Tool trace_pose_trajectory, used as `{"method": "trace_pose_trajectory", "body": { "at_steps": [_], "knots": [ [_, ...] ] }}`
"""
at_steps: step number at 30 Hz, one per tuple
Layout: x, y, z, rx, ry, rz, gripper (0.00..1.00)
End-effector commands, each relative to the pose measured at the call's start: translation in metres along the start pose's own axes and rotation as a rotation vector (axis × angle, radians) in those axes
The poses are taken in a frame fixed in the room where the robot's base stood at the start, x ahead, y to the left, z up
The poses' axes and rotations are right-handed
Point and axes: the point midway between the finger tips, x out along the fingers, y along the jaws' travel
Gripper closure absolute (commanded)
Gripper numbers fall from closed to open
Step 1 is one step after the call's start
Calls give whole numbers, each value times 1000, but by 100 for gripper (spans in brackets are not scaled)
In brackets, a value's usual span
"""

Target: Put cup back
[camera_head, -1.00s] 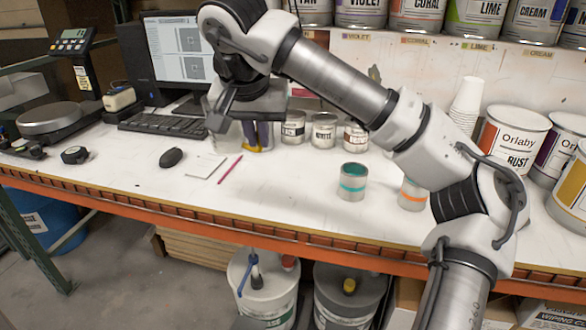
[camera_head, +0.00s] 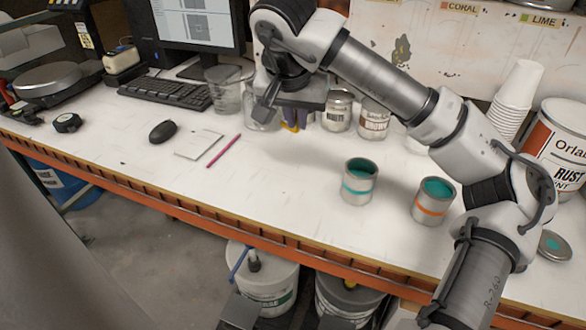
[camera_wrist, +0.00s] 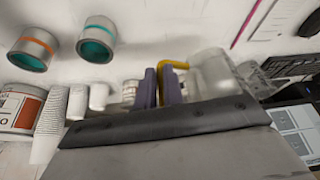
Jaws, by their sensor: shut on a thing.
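My gripper (camera_head: 291,118) hangs over the rear of the bench, its purple fingers pointing down. In the wrist view, the fingers (camera_wrist: 160,85) are shut on the yellow handle (camera_wrist: 180,66) of a clear cup. The cup's clear body (camera_wrist: 208,72) lies right of the fingers there. In the head view, the held cup (camera_head: 261,118) shows left of the fingers, partly hidden by my gripper. I cannot tell whether its base touches the bench. A second clear container (camera_head: 224,90) stands behind it to the left, by the keyboard.
Small labelled cans (camera_head: 373,118) stand just right of my gripper. A teal-banded can (camera_head: 358,188) and an orange-banded can (camera_head: 432,208), both holding teal paint, stand nearer the front. White cups (camera_head: 515,95) are stacked at right. The keyboard (camera_head: 165,93) and mouse (camera_head: 163,132) lie left.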

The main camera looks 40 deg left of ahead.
Motion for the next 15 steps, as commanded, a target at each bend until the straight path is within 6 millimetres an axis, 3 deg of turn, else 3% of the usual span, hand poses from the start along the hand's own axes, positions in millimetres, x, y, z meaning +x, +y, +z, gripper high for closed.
{"method": "trace_pose_trajectory", "body": {
  "at_steps": [9,15],
  "knots": [
    [71,0,30,1,-5,-2,100],
    [92,0,38,2,0,0,100]
  ]
}}
